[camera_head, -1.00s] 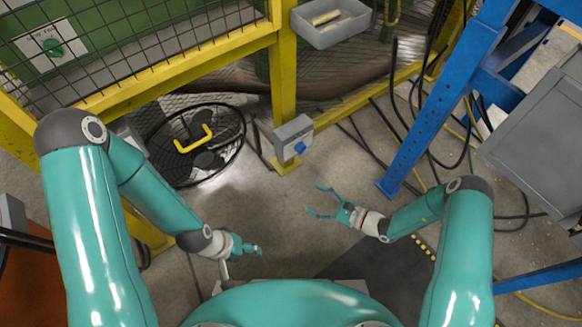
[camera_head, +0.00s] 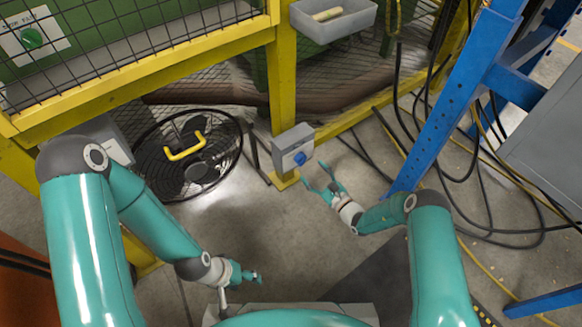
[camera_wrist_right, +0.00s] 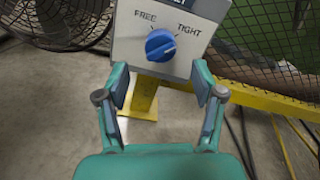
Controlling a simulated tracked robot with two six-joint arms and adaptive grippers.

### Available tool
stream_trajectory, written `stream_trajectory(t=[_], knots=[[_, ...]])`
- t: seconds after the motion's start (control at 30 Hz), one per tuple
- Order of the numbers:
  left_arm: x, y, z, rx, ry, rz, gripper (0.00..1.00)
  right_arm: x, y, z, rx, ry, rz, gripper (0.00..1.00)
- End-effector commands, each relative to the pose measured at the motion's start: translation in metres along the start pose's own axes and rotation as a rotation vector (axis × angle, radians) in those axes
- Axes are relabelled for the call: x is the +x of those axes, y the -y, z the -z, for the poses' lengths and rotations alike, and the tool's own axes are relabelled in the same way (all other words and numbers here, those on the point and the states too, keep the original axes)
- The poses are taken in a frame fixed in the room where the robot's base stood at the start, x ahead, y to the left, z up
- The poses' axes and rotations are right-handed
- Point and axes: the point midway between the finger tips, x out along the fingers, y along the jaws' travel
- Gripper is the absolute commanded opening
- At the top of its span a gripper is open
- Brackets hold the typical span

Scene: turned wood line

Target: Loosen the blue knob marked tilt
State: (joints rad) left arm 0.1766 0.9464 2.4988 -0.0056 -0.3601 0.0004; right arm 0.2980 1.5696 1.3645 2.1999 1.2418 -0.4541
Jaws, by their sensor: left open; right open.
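The blue knob (camera_head: 299,158) sits on the front of a grey box (camera_head: 290,139) fixed to the yellow post. The box's upper label is cut off by the frame edge. My right gripper (camera_head: 322,178) is open, just below and in front of the box; in the wrist view its fingers (camera_wrist_right: 162,90) stand apart on either side below the knob, not touching it. My left gripper (camera_head: 250,277) is open and empty, low over the floor.
A round black fan (camera_head: 188,153) with a yellow handle stands left of the post. A grey bin (camera_head: 334,20) hangs on the fence above. A blue frame (camera_head: 455,95) and loose cables lie to the right. Open floor lies in front of the box.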

Motion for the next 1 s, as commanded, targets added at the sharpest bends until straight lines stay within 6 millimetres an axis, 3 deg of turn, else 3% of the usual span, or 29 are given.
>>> stream_trajectory(t=[0.1,0.3,0.7,1.0], knots=[[0.013,0.005,0.0,0.0,0.0,0.0,0.61,0.023,-0.002,0.003,-0.003,0.004,-0.002,0.68],[0.021,0.008,0.0,0.0,0.0,0.0,0.61,0.046,-0.002,0.001,-0.001,0.002,-0.002,0.68],[0.022,0.008,0.0,0.0,0.0,0.0,0.61,0.052,-0.001,-0.001,0.002,0.0,-0.001,0.66],[0.022,0.008,0.0,0.0,0.0,0.0,0.61,0.052,-0.001,0.0,0.001,0.0,-0.002,0.16]])
